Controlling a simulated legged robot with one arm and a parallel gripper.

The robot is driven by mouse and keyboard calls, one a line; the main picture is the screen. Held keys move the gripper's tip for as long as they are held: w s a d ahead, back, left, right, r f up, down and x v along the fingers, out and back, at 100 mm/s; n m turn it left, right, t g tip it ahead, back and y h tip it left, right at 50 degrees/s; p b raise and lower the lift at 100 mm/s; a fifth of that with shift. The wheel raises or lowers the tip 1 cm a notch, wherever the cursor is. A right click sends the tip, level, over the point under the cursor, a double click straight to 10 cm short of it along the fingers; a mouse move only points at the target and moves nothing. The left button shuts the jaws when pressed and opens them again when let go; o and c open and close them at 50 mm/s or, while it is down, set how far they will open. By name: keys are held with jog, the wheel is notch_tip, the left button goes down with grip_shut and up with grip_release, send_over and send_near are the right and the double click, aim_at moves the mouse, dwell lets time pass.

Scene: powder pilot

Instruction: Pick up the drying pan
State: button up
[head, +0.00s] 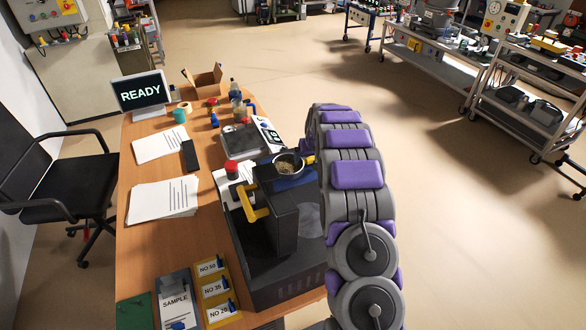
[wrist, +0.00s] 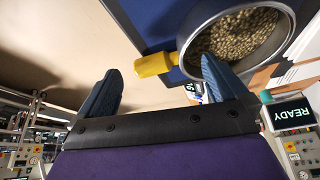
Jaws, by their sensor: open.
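The drying pan is a round metal pan (head: 288,163) of pale granular material, on a dark blue surface at the table's right side in the head view. In the wrist view, the pan (wrist: 187,46) is at the upper right. Its short yellow handle (wrist: 153,64) points left. My gripper (wrist: 160,65) is open, with one dark blue finger on each side of the handle's line in the picture. The right fingertip overlaps the pan's edge in view. I cannot tell whether it touches. In the head view my arm hides the gripper.
A black machine with a yellow lever (head: 255,205) stands just in front of the pan. A scale-like device (head: 265,131), bottles and a READY monitor (head: 140,93) are farther back.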

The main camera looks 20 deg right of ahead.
jog(key=shift+x, duration=1.1)
jog(key=shift+r, duration=0.1)
jog(key=shift+c, duration=0.2)
jog(key=c, duration=1.1)
jog(key=shift+r, duration=0.1)
jog(key=shift+c, duration=0.2)
notch_tip(320, 180, up, 10)
jog(key=p, duration=0.1)
jog(key=shift+p, duration=0.35)
